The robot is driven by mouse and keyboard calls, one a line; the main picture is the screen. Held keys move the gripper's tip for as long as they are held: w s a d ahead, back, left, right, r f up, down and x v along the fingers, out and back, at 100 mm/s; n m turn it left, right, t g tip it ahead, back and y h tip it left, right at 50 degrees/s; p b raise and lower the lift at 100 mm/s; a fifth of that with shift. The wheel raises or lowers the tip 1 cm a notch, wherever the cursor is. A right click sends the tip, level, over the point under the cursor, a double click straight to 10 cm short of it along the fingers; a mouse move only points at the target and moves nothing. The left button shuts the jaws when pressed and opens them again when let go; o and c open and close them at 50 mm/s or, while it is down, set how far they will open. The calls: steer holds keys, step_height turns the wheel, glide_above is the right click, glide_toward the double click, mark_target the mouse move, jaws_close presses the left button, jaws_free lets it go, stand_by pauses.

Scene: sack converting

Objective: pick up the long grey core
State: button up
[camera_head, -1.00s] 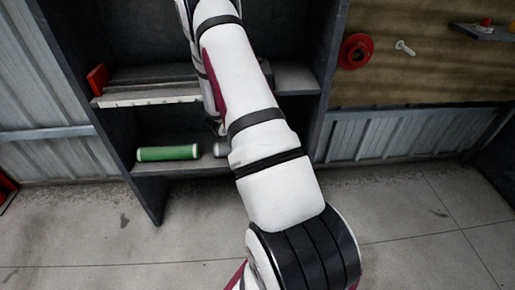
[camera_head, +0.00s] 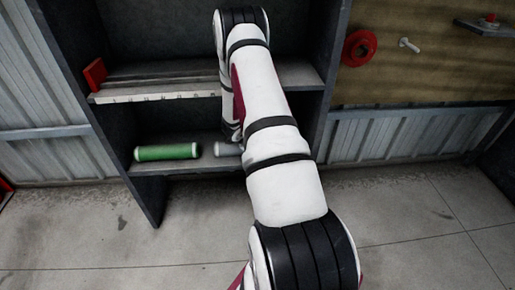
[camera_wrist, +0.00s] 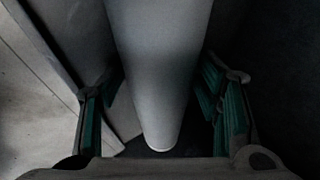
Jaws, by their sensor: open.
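The long grey core (camera_head: 228,149) lies on the lower shelf to the right of a green roll; my arm hides its right part in the head view. In the wrist view the grey core (camera_wrist: 160,70) fills the middle, running from the top edge down to a rounded end. My gripper (camera_wrist: 162,105) is open, with one green-padded finger on each side of the core. A dark gap shows between the core and each finger. My gripper is hidden behind my arm in the head view.
The green roll (camera_head: 166,152) lies close by on the lower shelf (camera_head: 185,168). The upper shelf (camera_head: 160,88) with a pale marked front edge is above, and a red piece (camera_head: 95,74) stands at its left end. The shelf's side panel (camera_head: 318,115) is to the right.

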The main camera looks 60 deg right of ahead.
steer(key=shift+c, duration=0.3)
steer(key=c, duration=1.2)
steer(key=shift+r, duration=0.1)
